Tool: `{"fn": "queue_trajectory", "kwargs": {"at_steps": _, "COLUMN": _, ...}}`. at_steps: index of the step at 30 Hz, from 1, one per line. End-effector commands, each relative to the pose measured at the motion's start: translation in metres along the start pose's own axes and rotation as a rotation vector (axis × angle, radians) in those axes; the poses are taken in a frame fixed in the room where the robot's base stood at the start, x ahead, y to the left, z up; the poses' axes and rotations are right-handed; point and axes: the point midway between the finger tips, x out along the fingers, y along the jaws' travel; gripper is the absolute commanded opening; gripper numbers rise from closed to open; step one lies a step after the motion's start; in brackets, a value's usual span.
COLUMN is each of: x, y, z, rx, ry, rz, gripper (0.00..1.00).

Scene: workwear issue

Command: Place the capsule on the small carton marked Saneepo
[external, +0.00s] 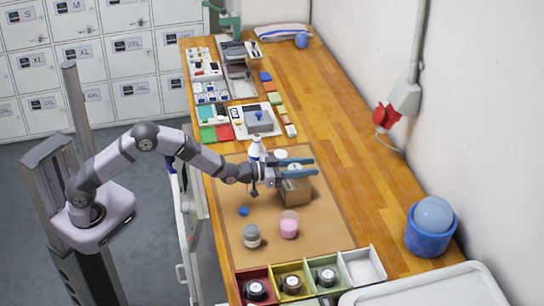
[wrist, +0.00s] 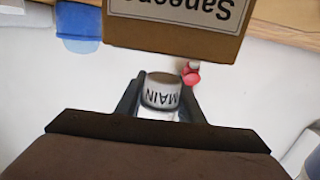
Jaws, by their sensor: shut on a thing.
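The capsule (wrist: 161,92) is a short whitish cylinder marked MAIN with a grey-brown end, between my fingertips in the wrist view. My gripper (external: 297,168) is shut on it, with its blue fingers over the brown carton (external: 296,191) in the external view. The carton also shows at the top of the wrist view (wrist: 175,42), which is upside down, with an inverted white label reading Saneepo. A narrow gap shows there between capsule and carton. The fingers hide much of the carton's top in the external view.
A white bottle (external: 257,148) stands just behind my gripper. A blue ball (external: 243,211), a grey-white jar (external: 252,237) and a pink cup (external: 289,224) stand in front. A sectioned tray (external: 362,268) lies at the near edge.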

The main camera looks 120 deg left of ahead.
Motion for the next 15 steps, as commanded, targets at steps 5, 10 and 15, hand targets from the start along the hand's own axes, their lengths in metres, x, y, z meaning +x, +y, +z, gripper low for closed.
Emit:
{"fn": "queue_trajectory", "kwargs": {"at_steps": 5, "x": 0.001, "y": 0.0, "z": 0.02, "rx": 0.0, "ry": -0.002, "rz": 0.0, "gripper": 0.13}}
{"fn": "queue_trajectory", "kwargs": {"at_steps": 10, "x": 0.001, "y": 0.0, "z": 0.024, "rx": 0.0, "ry": 0.001, "rz": 0.0, "gripper": 0.13}}
{"fn": "queue_trajectory", "kwargs": {"at_steps": 15, "x": 0.001, "y": 0.0, "z": 0.024, "rx": 0.0, "ry": 0.001, "rz": 0.0, "gripper": 0.13}}
